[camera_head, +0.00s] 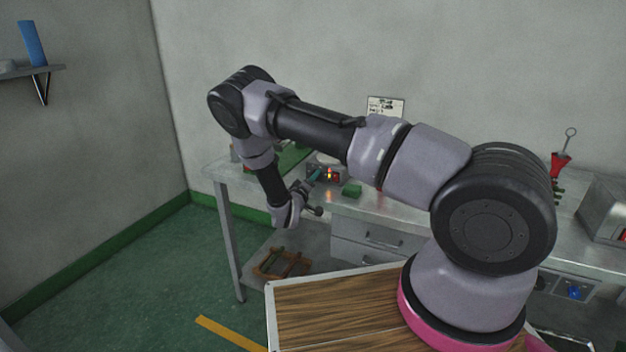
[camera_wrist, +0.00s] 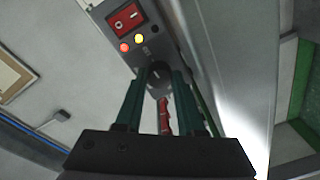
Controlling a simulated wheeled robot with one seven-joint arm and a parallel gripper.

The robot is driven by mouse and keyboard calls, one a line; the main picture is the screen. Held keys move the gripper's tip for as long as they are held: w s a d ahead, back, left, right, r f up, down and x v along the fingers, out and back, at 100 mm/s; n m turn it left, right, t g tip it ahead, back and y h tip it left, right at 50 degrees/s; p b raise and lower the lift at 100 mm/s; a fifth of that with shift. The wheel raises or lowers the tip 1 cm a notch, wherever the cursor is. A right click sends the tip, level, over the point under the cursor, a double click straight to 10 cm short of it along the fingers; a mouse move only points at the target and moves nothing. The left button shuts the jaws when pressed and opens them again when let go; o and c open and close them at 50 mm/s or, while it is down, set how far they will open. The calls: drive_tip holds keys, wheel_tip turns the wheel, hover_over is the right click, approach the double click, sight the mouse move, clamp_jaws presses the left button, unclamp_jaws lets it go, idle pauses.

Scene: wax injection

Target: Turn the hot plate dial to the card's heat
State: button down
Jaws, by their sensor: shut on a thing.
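The hot plate (camera_head: 341,177) stands on the bench, its front panel facing me with a small lit lamp. In the wrist view its grey panel (camera_wrist: 145,48) carries a red switch (camera_wrist: 126,20), a red lamp (camera_wrist: 124,47) and a yellow lamp (camera_wrist: 139,38). The black dial (camera_wrist: 159,76) with a pale pointer mark sits between the green fingers of my gripper (camera_wrist: 160,84), which is shut on it.
A green block (camera_head: 352,190) lies on the bench right of the hot plate. A red tool (camera_head: 561,163) with a ring handle stands farther right, near a metal box (camera_head: 606,210). A small red object (camera_wrist: 163,116) shows below the dial, partly hidden.

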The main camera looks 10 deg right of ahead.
drive_tip(key=shift+a+f, duration=0.1)
idle(0.3)
drive_tip(key=c, duration=0.5)
unclamp_jaws()
drive_tip(key=v, duration=1.1)
